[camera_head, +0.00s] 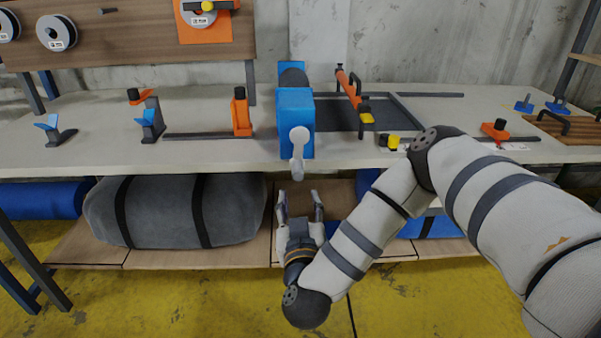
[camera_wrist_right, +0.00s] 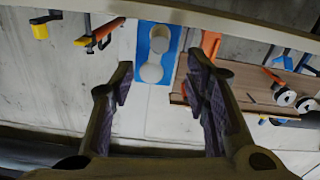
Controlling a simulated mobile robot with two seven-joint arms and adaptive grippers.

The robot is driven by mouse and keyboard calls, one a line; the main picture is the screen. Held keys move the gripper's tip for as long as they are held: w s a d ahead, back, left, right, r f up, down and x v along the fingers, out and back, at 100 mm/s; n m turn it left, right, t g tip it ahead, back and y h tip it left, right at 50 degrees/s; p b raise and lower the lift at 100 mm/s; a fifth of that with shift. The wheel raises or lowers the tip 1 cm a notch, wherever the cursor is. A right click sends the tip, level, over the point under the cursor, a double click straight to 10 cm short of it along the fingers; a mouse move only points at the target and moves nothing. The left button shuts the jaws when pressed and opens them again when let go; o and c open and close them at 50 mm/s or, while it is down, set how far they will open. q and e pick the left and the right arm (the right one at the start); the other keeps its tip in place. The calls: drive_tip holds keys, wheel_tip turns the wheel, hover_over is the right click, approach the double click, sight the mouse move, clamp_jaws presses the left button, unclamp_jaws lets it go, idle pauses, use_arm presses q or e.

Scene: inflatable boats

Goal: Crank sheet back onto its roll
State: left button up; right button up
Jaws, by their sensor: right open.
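A blue crank unit (camera_head: 295,110) stands at the front edge of the bench. Its light grey crank handle (camera_head: 298,152) faces me and hangs downward. Behind its front plate a dark roll (camera_head: 293,77) shows in part. A dark sheet (camera_head: 336,114) lies flat on the bench to the right of the unit. My right gripper (camera_head: 299,200) is open and empty, below the handle and apart from it. In the right wrist view the blue unit (camera_wrist_right: 170,34) and the pale handle (camera_wrist_right: 152,73) appear beyond the open fingers (camera_wrist_right: 158,80). My left gripper is not in view.
An orange bar tool (camera_head: 349,90) crosses the sheet. A yellow-and-black piece (camera_head: 389,141) sits at the bench edge. The shelf below holds a grey strapped bundle (camera_head: 165,212) and a blue roll (camera_head: 42,200). Orange clamps stand on the bench (camera_head: 200,150).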

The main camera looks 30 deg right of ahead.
sight(298, 177)
drive_tip(key=b+x, duration=0.1)
drive_tip(key=x, duration=1)
drive_tip(key=shift+f, duration=0.15)
drive_tip(key=shift+w+d, duration=0.15)
drive_tip(key=shift+w, duration=0.15)
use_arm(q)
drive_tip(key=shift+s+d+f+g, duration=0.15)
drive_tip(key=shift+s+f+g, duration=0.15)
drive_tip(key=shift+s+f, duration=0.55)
use_arm(e)
clamp_jaws()
